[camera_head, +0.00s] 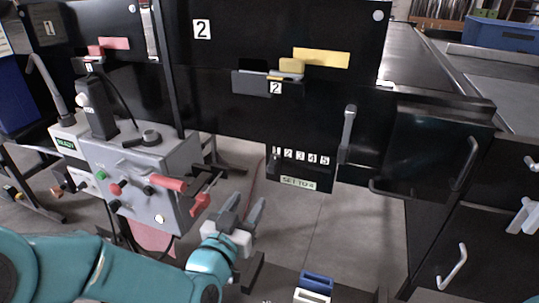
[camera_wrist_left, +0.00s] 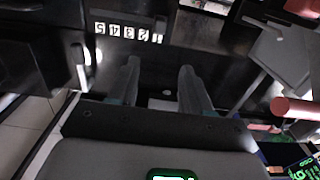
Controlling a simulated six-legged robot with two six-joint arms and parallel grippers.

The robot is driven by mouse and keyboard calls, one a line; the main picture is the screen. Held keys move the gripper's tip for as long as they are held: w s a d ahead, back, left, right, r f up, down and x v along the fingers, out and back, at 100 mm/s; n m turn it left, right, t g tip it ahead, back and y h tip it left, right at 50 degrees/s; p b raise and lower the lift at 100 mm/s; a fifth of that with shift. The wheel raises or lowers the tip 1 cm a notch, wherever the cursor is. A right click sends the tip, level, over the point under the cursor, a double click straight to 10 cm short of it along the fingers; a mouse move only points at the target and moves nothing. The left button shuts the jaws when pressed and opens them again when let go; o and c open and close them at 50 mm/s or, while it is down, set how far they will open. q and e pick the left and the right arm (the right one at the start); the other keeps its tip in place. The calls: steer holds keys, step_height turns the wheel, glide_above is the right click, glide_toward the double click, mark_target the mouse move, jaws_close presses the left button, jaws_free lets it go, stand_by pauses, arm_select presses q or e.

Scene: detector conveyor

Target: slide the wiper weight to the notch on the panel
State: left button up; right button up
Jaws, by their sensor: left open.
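A black scale panel (camera_head: 300,178) with white digits 1 to 5 (camera_head: 300,156) hangs below the large black board. A pale label (camera_head: 299,182) under the digits seems to read "SET TO" a number. The digits show upside down in the left wrist view (camera_wrist_left: 128,32). I cannot clearly pick out the wiper weight or the notch; they are dark on dark or too small. My left gripper (camera_head: 242,207) is open and empty, below and left of the scale panel and apart from it. Its two fingers (camera_wrist_left: 158,75) point toward the panel in the wrist view. My right gripper is not in view.
A grey control box (camera_head: 140,170) with red handles (camera_head: 168,183) stands left of my left gripper. A vertical metal handle (camera_head: 347,134) is right of the scale. Blue and white blocks (camera_head: 315,283) lie low in front. Open floor shows beneath the panel.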

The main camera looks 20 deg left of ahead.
mark_target(271, 167)
arm_select(q)
steer(key=w, duration=0.4)
steer(key=w+p, duration=0.1)
steer(key=w, duration=0.9)
steer(key=shift+w+d+f+p, duration=0.1)
steer(key=shift+d+p, duration=0.25)
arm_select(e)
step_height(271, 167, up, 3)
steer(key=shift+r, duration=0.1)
